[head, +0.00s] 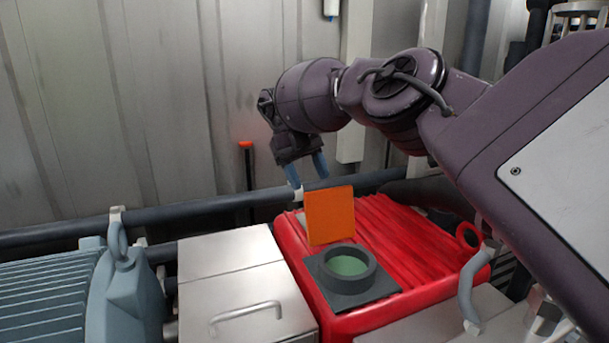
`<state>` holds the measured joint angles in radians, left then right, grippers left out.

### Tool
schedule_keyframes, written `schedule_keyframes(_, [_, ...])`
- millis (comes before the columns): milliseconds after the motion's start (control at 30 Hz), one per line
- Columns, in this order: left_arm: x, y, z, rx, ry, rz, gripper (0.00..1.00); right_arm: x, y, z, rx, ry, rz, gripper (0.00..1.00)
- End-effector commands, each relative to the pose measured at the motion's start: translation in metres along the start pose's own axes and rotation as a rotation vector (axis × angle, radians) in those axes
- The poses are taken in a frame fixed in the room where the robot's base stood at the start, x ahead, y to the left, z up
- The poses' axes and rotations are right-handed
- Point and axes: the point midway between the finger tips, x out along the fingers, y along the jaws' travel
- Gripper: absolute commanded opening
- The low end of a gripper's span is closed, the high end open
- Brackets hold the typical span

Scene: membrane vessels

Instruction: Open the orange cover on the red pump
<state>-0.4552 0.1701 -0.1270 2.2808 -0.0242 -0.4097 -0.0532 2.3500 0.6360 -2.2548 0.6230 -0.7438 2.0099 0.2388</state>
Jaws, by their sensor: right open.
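The red pump (425,243) sits at the lower middle of the head view, with a ribbed top. The orange cover (330,214) stands upright at the back edge of a dark square plate with a round collar (349,276). The collar is uncovered and shows a pale green inside. My right gripper (306,177) is open and empty, just above and behind the orange cover, with its blue fingers pointing down. I cannot tell whether a finger touches the cover. My left gripper is not in view.
A grey metal box with a handle (246,314) stands left of the pump. A blue-grey finned motor (60,300) is at the far left. Dark pipes (200,208) run along the wall behind. A red ring (468,235) stands up at the pump's right end.

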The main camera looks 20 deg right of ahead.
Motion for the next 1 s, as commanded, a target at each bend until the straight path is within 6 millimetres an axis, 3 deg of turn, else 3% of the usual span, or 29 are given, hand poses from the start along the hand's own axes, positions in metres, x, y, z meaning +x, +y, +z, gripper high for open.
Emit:
schedule_keyframes(833, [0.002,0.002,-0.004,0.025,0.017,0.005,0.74,-0.010,-0.002,-0.001,0.004,-0.001,0.005,0.55])
schedule_keyframes(1000, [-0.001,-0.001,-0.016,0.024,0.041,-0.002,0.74,-0.035,-0.008,-0.026,0.011,-0.038,0.006,0.55])
